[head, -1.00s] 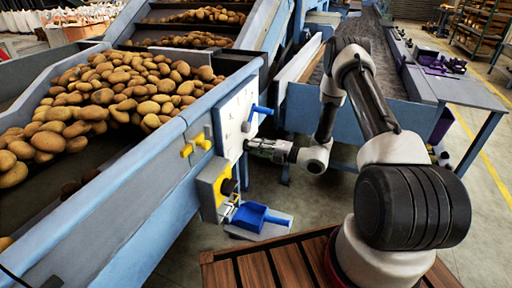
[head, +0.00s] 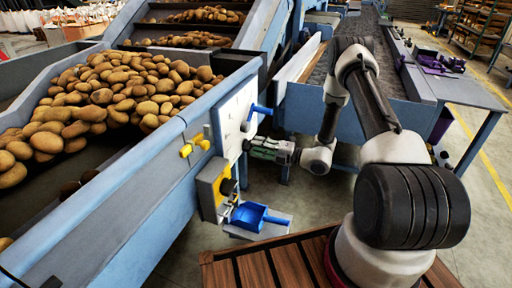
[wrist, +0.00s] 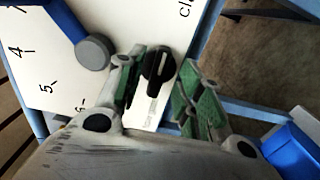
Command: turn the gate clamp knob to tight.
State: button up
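The clamp knob (wrist: 158,65) is a dark round knob with a pale pointer bar, on a white panel (wrist: 52,88) in the wrist view. My gripper (wrist: 160,82) is open, with one green-padded finger on each side of the knob and visible gaps between. Whether the fingers touch the knob's sides cannot be told, but they look apart. In the head view my gripper (head: 262,149) is at the right face of the white panel (head: 236,122), and the knob is not clearly visible there. The panel lettering near the knob is cut off at "cl".
A blue lever (wrist: 66,20) with a grey round end stands left of the knob over a numbered scale. Potatoes (head: 110,95) lie on the grader at left.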

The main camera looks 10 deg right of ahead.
jog(key=v, duration=1)
jog(key=shift+s+d, duration=0.2)
jog(key=shift+d, duration=0.05)
